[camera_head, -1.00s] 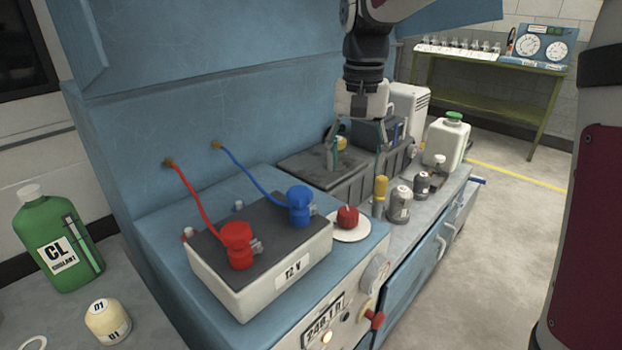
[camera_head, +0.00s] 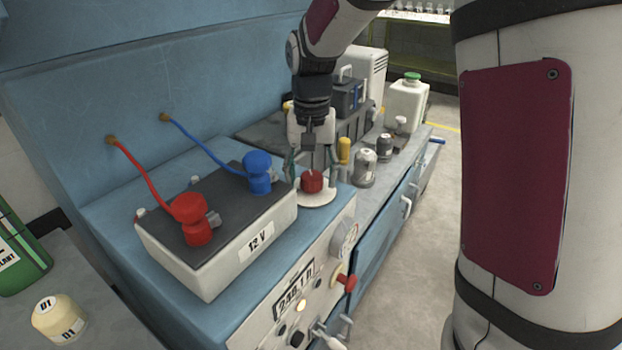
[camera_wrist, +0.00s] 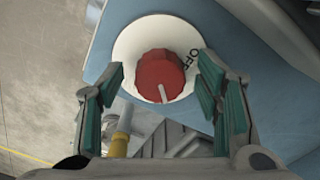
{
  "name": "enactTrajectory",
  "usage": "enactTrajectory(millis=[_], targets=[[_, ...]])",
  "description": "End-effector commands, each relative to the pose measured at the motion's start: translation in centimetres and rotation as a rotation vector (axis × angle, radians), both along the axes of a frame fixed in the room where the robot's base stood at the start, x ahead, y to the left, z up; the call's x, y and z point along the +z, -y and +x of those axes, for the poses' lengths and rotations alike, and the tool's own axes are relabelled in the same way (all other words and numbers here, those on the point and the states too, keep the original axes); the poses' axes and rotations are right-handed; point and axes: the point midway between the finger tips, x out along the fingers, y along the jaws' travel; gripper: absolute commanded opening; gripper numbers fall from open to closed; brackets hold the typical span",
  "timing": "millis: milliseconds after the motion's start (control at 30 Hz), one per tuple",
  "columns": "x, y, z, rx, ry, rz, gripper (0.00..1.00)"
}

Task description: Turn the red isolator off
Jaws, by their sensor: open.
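The red isolator (camera_head: 312,181) is a round ribbed knob on a white disc (camera_head: 322,198) at the corner of the blue cabinet, beside the battery. In the wrist view the red knob (camera_wrist: 158,76) has a white pointer line towards the bottom of the picture, and the word OFF (camera_wrist: 189,60) is printed on the disc to its right. My gripper (camera_head: 312,170) points down over the knob. In the wrist view its teal-padded fingers (camera_wrist: 162,80) are spread on either side of the knob, with gaps showing on both sides.
The 12 V battery (camera_head: 262,240) stands left of the knob, with red (camera_head: 191,222) and blue (camera_head: 258,175) clamps and cables. A yellow-capped bottle (camera_head: 344,151) and a grey bottle (camera_head: 365,168) stand close behind right. A red tap (camera_head: 346,282) sticks out from the front panel.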

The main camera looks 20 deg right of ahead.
Motion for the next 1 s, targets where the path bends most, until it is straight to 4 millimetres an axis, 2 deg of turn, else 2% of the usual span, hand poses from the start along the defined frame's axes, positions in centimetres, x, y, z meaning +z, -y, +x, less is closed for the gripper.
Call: enactTrajectory(millis=[100, 367, 467, 600, 1000], targets=[[-0.58, 0.00, -0.02, 0.000, -0.001, 0.000, 0.59], [-0.65, -0.01, -0.02, 0.000, 0.000, 0.000, 0.59], [-0.64, 0.01, -0.01, 0.000, 0.000, 0.000, 0.41], [-0.63, 0.00, -0.01, 0.000, 0.000, 0.000, 0.10], [-0.58, 0.06, -0.04, 0.053, -0.001, -0.001, 0.11]])
